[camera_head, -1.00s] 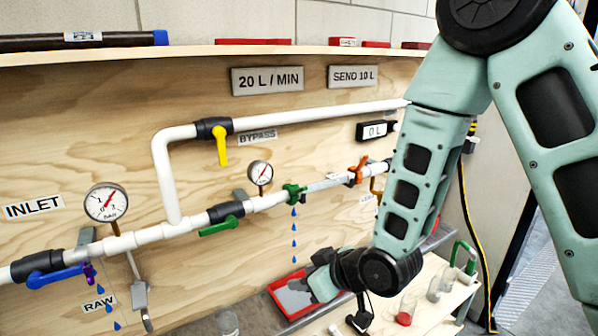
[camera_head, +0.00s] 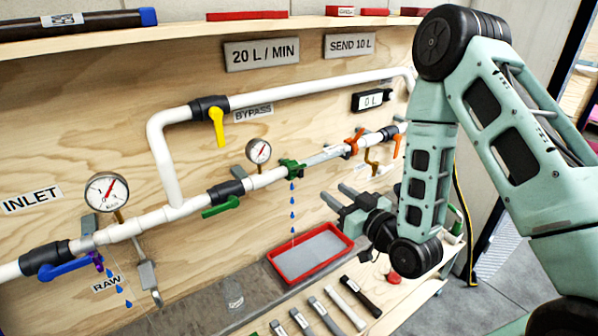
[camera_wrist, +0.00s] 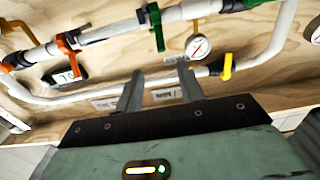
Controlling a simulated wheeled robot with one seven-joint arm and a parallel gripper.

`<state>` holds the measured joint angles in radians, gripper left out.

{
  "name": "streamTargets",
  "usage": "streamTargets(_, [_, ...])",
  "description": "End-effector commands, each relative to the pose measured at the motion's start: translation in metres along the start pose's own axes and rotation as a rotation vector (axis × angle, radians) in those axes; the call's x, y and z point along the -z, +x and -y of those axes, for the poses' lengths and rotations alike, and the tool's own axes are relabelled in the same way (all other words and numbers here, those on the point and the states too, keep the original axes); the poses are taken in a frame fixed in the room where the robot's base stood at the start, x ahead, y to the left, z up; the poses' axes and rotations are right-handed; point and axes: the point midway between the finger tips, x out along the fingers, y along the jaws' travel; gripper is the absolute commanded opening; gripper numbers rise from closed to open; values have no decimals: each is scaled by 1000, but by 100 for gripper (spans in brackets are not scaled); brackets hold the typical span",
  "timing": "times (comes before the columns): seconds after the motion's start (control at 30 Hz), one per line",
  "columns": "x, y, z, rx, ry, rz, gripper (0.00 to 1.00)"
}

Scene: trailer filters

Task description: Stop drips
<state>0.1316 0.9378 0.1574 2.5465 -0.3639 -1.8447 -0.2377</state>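Blue drops (camera_head: 292,208) fall from a green fitting (camera_head: 291,167) on the lower white pipe, above a red-rimmed tray (camera_head: 349,243). More blue drops (camera_head: 119,289) fall from a purple fitting (camera_head: 97,261) beside the blue-handled inlet valve (camera_head: 66,267). A green-handled valve (camera_head: 221,207) and an orange fitting (camera_head: 353,143) sit along the same pipe. A yellow-handled valve (camera_head: 217,126) is on the bypass pipe. My gripper (camera_head: 334,194) is open and empty, in front of the board, right of the falling drops. Its spread fingers (camera_wrist: 158,80) show in the wrist view.
Several tools, including a dark one (camera_head: 361,296), lie on the bench below the board. A shelf (camera_head: 185,27) runs above. Gauges (camera_head: 107,193) and a "0 L" display (camera_head: 371,100) are on the board. A black-yellow cable (camera_head: 461,225) hangs at right.

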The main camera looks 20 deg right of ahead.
Motion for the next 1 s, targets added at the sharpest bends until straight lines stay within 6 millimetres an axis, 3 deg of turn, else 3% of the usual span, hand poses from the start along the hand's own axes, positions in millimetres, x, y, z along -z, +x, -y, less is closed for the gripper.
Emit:
streamTargets(0.67, [-1, 43, 0, -1, -1, -3, 38])
streamTargets(1.0, [4, 109, 1, 0, 2, 1, 38])
